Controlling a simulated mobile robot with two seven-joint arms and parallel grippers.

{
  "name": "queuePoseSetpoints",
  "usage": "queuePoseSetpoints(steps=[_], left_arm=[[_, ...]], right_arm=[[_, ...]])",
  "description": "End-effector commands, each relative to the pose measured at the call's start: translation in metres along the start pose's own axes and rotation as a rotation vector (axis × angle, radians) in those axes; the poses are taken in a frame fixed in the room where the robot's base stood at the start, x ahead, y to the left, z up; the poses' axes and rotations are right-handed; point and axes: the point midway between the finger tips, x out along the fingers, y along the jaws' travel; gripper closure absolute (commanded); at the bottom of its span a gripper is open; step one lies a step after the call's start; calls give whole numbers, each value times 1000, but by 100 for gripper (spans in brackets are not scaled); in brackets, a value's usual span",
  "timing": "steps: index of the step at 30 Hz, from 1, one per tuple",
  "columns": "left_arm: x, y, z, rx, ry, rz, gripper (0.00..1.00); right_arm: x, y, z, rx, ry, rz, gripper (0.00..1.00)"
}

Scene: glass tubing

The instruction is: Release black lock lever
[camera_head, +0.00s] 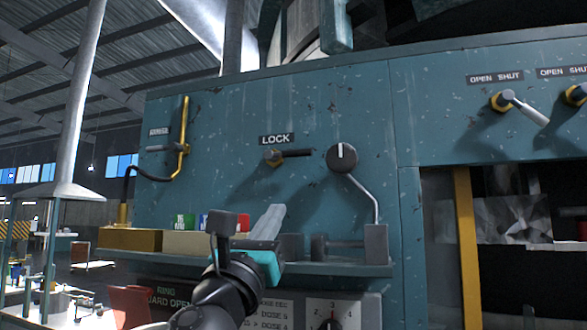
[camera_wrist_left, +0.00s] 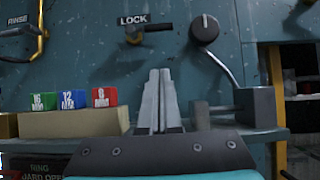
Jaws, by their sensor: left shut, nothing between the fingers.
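The black lock lever (camera_head: 297,153) sticks out to the right, about level, from a brass fitting (camera_head: 273,157) on the teal panel. A LOCK label (camera_head: 276,140) is above it. In the left wrist view the lever (camera_wrist_left: 158,27) and its brass fitting (camera_wrist_left: 134,36) are near the top. My left gripper (camera_head: 275,209) is below the lever and apart from it. Its pale fingers (camera_wrist_left: 158,72) are together, point up and hold nothing. My right gripper is in neither view.
A black round knob (camera_head: 342,158) with a bent metal rod is right of the lever. Coloured blocks (camera_wrist_left: 72,99) sit on a beige holder on the shelf (camera_head: 330,269) below. A grey bracket (camera_head: 375,244) stands at the shelf's right.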

Motion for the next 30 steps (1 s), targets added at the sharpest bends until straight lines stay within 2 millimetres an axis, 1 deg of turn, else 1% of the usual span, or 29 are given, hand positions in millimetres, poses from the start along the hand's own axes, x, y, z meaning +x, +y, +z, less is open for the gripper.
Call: queuePoseSetpoints(steps=[4,8,15,24,28,30], left_arm=[[2,0,0,0,0,0,100],[13,0,1,0,0,0,100],[47,0,2,1,0,1,100],[87,0,2,1,-1,1,100],[102,0,1,1,1,1,100],[112,0,13,1,-3,0,100]], right_arm=[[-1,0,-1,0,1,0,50],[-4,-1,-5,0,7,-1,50],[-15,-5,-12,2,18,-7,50],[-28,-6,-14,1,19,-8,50],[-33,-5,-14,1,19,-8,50],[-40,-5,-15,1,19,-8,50]])
